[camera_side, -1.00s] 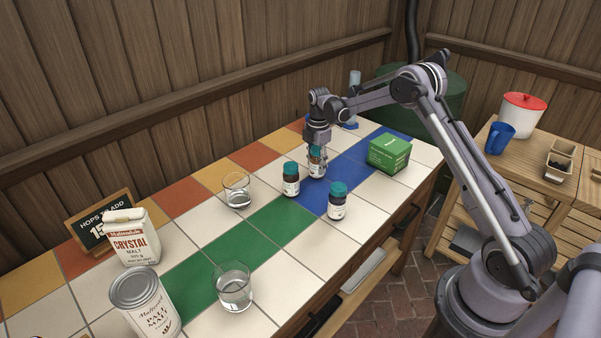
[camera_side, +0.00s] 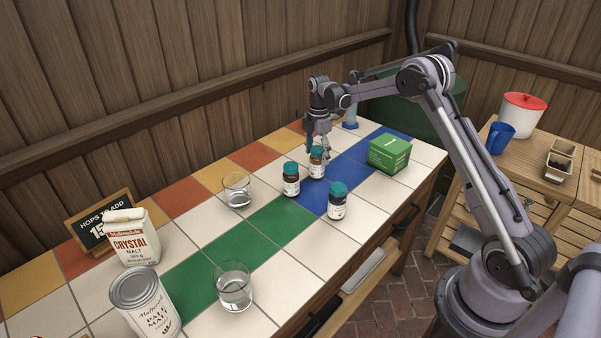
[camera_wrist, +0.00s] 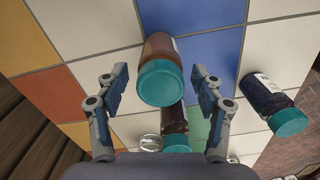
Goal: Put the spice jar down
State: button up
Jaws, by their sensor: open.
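The spice jar (camera_side: 316,166), with reddish-brown contents, a white label and a teal lid, stands upright at the blue tiles of the counter. It also shows in the wrist view (camera_wrist: 160,70), between my fingers and apart from them. My gripper (camera_side: 322,151) is open and empty, just above and behind the jar. Its two fingers (camera_wrist: 163,97) are spread wide in the wrist view.
Two dark jars with teal lids stand close by, one to the left (camera_side: 291,183) and one in front (camera_side: 337,204). A green box (camera_side: 389,153) is to the right. Glasses (camera_side: 237,190), a malt carton (camera_side: 133,239) and a can (camera_side: 147,303) stand further left.

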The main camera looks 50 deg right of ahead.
notch_tip(320, 180, up, 9)
jog(key=shift+a+f, duration=0.1)
jog(key=shift+f, duration=0.1)
jog(key=s+a+r+m+t, duration=0.3)
jog(key=s+a+r+m, duration=0.4)
jog(key=s+a+r, duration=0.4)
jog(key=s+a+f+m+t, duration=0.2)
jog(key=s+a+m, duration=0.2)
jog(key=s, duration=0.4)
jog(key=s+a+f+m+t, duration=0.2)
jog(key=s+a+m, duration=0.2)
jog(key=s, duration=0.4)
jog(key=shift+a, duration=0.8)
jog(key=shift+w, duration=0.1)
jog(key=shift+o, duration=0.6)
